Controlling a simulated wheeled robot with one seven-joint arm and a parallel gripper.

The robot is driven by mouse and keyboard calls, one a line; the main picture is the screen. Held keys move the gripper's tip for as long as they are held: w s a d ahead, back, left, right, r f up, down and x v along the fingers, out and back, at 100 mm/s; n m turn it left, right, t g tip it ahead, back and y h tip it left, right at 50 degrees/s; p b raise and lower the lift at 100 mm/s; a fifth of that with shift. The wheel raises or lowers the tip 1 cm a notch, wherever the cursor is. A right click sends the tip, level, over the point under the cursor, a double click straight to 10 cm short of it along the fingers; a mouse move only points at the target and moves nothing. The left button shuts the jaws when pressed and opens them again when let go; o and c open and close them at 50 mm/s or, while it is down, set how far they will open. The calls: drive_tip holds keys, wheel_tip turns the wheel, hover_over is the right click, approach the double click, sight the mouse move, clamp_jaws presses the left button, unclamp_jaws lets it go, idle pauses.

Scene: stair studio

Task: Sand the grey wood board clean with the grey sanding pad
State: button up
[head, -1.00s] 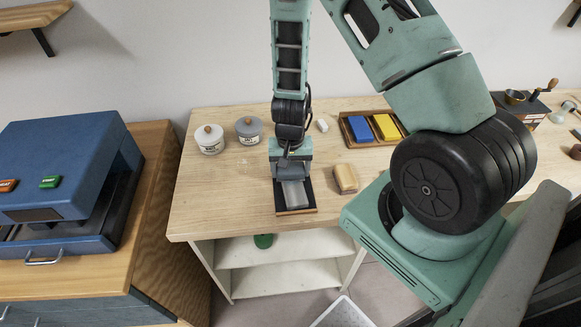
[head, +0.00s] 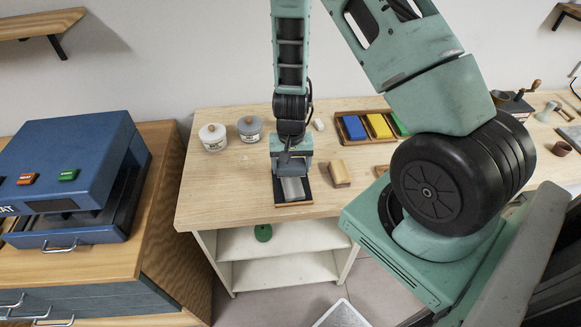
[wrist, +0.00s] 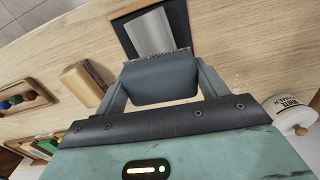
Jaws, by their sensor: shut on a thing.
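The grey wood board (head: 293,190) lies flat in a dark holder on the workbench, near its front edge. It also shows in the wrist view (wrist: 150,32), streaked in lighter and darker grey. My gripper (head: 291,160) is over the board's far end. It is shut on the grey sanding pad (wrist: 160,82), whose rough speckled edge faces the board. In the wrist view the pad overlaps the near end of the board; I cannot tell whether it touches. The pad is mostly hidden in the head view.
A tan block (head: 339,174) lies right of the board. A tray (head: 342,136) of coloured blocks stands behind it. Two lidded jars, one white (head: 213,138) and one grey (head: 250,129), stand back left. A blue machine (head: 70,170) is on the left cabinet. Bare bench lies left of the board.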

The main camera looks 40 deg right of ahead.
drive_tip(key=shift+r+p, duration=1.4)
drive_tip(key=shift+r, duration=0.65)
drive_tip(key=shift+f, duration=0.1)
